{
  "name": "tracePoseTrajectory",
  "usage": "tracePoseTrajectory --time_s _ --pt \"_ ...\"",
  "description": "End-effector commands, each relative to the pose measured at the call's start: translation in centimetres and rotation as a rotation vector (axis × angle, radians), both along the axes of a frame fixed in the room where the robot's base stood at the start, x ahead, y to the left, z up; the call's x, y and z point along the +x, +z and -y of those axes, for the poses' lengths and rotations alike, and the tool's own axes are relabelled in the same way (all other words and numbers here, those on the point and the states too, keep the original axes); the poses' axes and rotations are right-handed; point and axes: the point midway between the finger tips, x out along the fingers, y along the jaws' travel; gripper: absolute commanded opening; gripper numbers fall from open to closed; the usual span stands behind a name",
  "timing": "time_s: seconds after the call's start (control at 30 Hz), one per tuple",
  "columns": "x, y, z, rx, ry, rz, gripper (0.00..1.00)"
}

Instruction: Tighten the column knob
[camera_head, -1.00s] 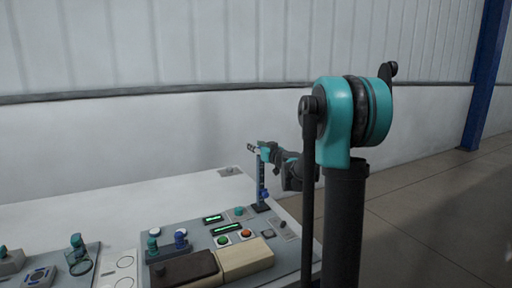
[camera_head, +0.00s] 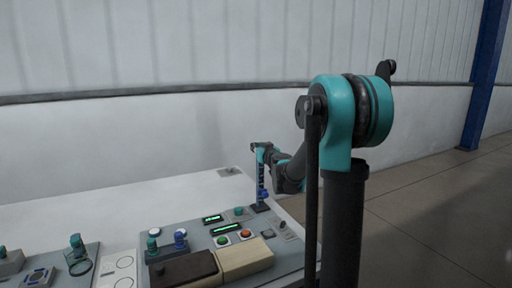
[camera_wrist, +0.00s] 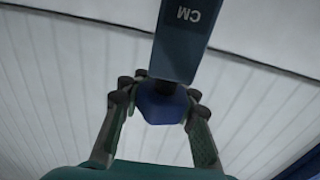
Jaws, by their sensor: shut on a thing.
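A slim blue column (camera_head: 261,181) stands upright near the panel's far right corner, with a small blue part low on it. In the wrist view the column (camera_wrist: 186,40) is a dark blue bar marked "CM", coming down from the top edge. A dark blue faceted knob (camera_wrist: 160,107) sits at its end. My gripper (camera_wrist: 159,94) is shut on the knob, with one finger on each side. In the head view my gripper (camera_head: 258,147) is small, at the top of the column. The knob cannot be made out there.
The panel (camera_head: 205,240) carries green displays (camera_head: 213,219), a green button (camera_head: 222,240) and an orange button (camera_head: 246,233). A dark brown block (camera_head: 183,269) and a tan block (camera_head: 244,258) lie in front.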

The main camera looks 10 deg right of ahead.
Motion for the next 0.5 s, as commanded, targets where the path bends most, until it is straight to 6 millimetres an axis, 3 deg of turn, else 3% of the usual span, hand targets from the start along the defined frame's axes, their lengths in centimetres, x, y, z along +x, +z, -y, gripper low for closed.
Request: tracePoseTrajectory --time_s 0.5 --pt "0.02 0.00 0.27 0.000 -0.088 0.000 0.00"
